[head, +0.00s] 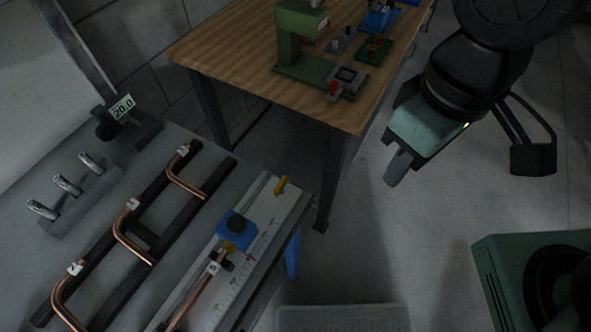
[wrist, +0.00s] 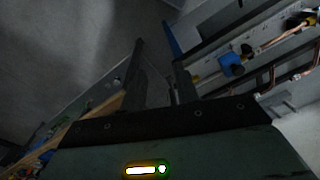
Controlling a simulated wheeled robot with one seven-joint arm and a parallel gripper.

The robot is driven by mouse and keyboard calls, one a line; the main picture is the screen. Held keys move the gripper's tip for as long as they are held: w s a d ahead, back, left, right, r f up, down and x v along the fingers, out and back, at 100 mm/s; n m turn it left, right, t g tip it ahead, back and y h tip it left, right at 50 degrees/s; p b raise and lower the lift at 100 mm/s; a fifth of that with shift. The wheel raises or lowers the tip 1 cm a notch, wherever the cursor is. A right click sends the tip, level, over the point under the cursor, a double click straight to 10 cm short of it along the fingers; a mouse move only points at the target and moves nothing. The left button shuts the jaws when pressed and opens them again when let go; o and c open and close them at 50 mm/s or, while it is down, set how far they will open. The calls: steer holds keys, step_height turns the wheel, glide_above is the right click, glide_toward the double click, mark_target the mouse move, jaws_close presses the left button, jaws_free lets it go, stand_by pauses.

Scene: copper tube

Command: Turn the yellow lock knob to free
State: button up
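The yellow lock knob (head: 281,185) is a small lever on the far end of the grey ruled fixture (head: 262,262), lower middle of the head view. My gripper (head: 395,178) is to the right of the knob, over the floor and apart from the fixture. In the wrist view my gripper (wrist: 160,62) shows two dark fingers with a gap between them and nothing held. A blue block with a dark knob (head: 236,228) sits on the fixture; it also shows in the wrist view (wrist: 232,64). A small yellow piece shows beside the right finger there, too small to identify surely.
A copper tube (head: 188,303) lies along the fixture. Bent copper tubes (head: 128,240) rest on a dark rack to its left. A wooden table (head: 225,55) with a green press (head: 292,45) stands behind. Open floor lies between fixture and gripper.

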steer(key=a+m, duration=0.1)
steer(key=a, duration=0.1)
steer(key=m+p, duration=0.7)
steer(key=m, duration=0.6)
glide_above(281, 183)
steer(key=f, duration=0.1)
steer(key=shift+h, duration=0.3)
step_height(281, 183, down, 18)
steer(key=shift+r+p, duration=0.2)
steer(key=shift+p, duration=0.7)
steer(key=shift+c, duration=0.3)
jaws_close()
